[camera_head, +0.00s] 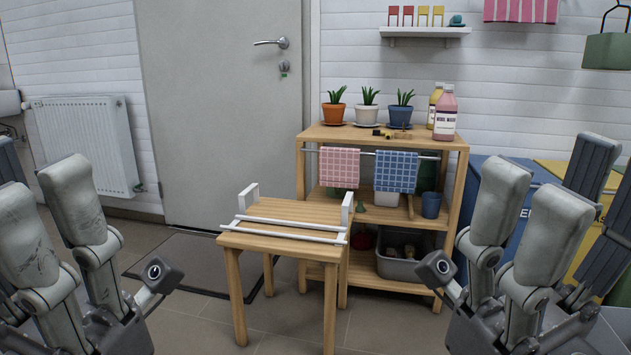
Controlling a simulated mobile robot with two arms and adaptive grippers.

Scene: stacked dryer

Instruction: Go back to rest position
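My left gripper (46,205) is at the left edge, its grey fingers pointing up and apart, with nothing seen between them. Part of it is cut off by the frame. My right gripper (548,195) is at the lower right, its fingers also up and apart and seemingly empty. Both are in the foreground, on either side of a small wooden table (270,242) with a white rail frame on top. Neither visibly touches it.
A wooden shelf (330,134) behind the table holds potted plants (367,108), bottles (445,112) and hanging pink (339,167) and blue (396,171) towels. A grey bin (400,268) sits low inside. Blue and yellow bins stand at right. A radiator (82,148) and door (215,110) are behind left.

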